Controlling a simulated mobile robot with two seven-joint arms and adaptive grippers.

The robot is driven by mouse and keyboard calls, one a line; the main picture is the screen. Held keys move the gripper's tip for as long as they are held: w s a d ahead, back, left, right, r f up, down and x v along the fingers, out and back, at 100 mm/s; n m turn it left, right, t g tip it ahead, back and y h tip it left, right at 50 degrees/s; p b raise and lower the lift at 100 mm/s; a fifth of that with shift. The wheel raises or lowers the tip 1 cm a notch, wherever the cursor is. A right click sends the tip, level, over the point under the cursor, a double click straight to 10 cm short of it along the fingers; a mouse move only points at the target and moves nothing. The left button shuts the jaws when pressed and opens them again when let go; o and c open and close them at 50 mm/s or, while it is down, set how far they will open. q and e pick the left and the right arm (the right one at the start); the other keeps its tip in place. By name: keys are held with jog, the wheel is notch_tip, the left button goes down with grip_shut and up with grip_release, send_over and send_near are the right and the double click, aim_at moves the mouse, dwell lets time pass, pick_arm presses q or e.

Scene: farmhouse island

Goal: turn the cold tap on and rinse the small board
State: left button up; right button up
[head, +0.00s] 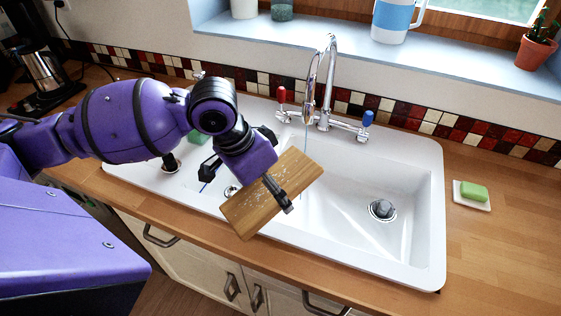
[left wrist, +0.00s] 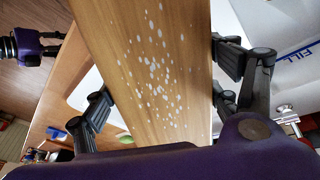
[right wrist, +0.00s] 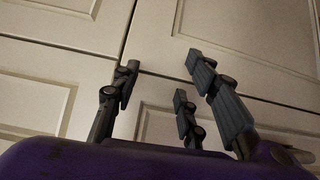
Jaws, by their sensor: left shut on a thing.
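The small wooden board (head: 262,200) is tilted over the left part of the white sink and its front rim, with white specks on its face. My left gripper (head: 248,187) is shut on it, gripping across its width; the left wrist view also shows the speckled board (left wrist: 150,60) between the fingers. The tap (head: 323,85) stands behind the sink, with a red lever (head: 281,95) on the left and a blue lever (head: 367,118) on the right. A thin bluish line lies below the spout; I cannot tell if it is water. My right gripper (right wrist: 160,78) is open and empty before cabinet doors.
The right basin is empty, with a drain (head: 382,209). Green soap (head: 474,192) lies on a white dish (head: 485,205) right of the sink. A blue-banded mug (head: 394,20) and potted plant (head: 537,52) stand on the sill. A coffee maker (head: 45,70) stands far left.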

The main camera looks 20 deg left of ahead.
aim_at(268, 200)
pick_arm(q)
jog(key=shift+s+r, duration=1.55)
jog(key=shift+s, duration=0.3)
